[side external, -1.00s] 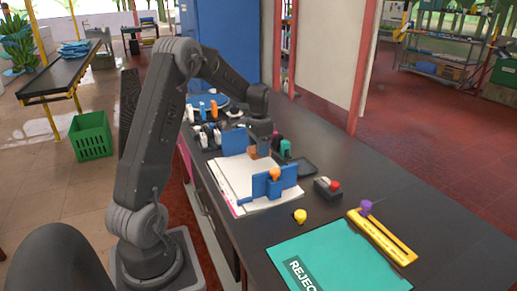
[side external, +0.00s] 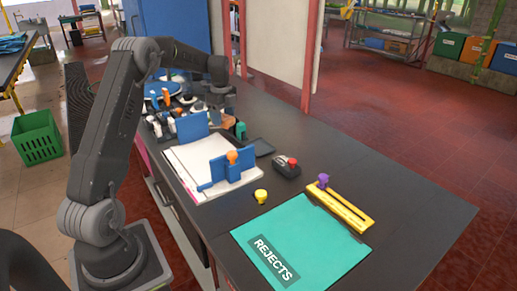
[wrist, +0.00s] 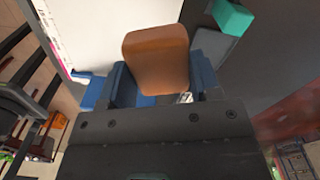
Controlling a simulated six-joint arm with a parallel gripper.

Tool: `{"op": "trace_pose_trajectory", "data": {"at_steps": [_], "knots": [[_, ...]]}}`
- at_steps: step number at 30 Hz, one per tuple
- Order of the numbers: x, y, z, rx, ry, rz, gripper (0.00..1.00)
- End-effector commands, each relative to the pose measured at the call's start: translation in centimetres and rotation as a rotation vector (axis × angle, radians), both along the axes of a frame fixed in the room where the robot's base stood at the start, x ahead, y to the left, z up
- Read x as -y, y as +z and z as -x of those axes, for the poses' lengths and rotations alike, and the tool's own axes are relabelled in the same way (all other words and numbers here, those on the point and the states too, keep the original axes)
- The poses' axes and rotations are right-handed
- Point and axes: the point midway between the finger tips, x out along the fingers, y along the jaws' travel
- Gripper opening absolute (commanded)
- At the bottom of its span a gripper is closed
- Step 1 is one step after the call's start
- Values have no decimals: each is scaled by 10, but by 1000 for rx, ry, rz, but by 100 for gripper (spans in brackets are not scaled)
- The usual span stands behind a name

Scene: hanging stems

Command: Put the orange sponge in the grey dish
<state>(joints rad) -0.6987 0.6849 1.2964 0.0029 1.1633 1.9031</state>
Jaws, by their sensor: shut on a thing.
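The orange sponge (wrist: 157,55) is a brownish-orange block with rounded corners. In the wrist view it stands between the two blue fingers of my gripper (wrist: 160,84), which is shut on it. In the side view my gripper (side external: 219,108) hangs over the far part of the bench, behind the white papers, and the sponge (side external: 228,121) shows only in small part below it. A flat dark grey tray, which looks like the grey dish (side external: 261,147), lies on the bench to the right of the papers, nearer the camera than my gripper. It looks empty.
A teal block (side external: 240,130) stands close beside my gripper. Two upright blue plates (side external: 193,127) (side external: 232,169) stand on the white papers (side external: 185,160). A dark box with a red knob (side external: 287,167) is right of the tray. Several small items crowd the bench's far left.

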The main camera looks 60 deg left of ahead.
Motion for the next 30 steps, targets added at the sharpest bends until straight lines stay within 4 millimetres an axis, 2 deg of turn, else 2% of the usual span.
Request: {"op": "trace_pose_trajectory", "data": {"at_steps": [3,6,11,14,24,30], "knots": [[-5,3,-8,0,-176,0,35],[-7,5,-11,-2,-279,2,35],[-6,4,-17,-2,-360,2,35],[2,-5,-29,-3,-373,4,35],[43,-49,-88,-3,-370,3,35],[56,-62,-108,-2,-367,2,35]]}}
